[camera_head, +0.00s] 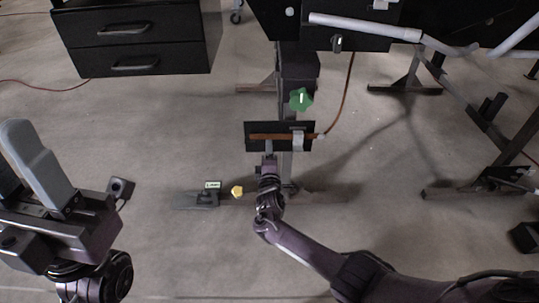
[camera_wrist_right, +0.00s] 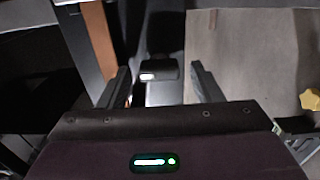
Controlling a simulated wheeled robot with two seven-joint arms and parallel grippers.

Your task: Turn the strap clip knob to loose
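A dark plate (camera_head: 279,147) on the stand's post carries a copper-coloured rod (camera_head: 268,136) and a light grey clip (camera_head: 298,141). My right gripper (camera_head: 268,153) reaches up to this plate from below. In the right wrist view, its fingers (camera_wrist_right: 164,88) stand apart on both sides of a small dark block with a pale mark (camera_wrist_right: 148,75), perhaps the clip knob. Gaps show beside the block, so the fingers do not appear to touch it. The knob's setting cannot be read. My left gripper (camera_head: 24,175) is open and empty at the left.
A green star knob (camera_head: 301,99) is on the post above the plate. A yellow knob (camera_head: 237,192) and a small label (camera_head: 212,185) are low by the stand's foot. A black drawer cabinet (camera_head: 135,40) stands at the back left. An orange cable (camera_head: 343,98) hangs right of the post.

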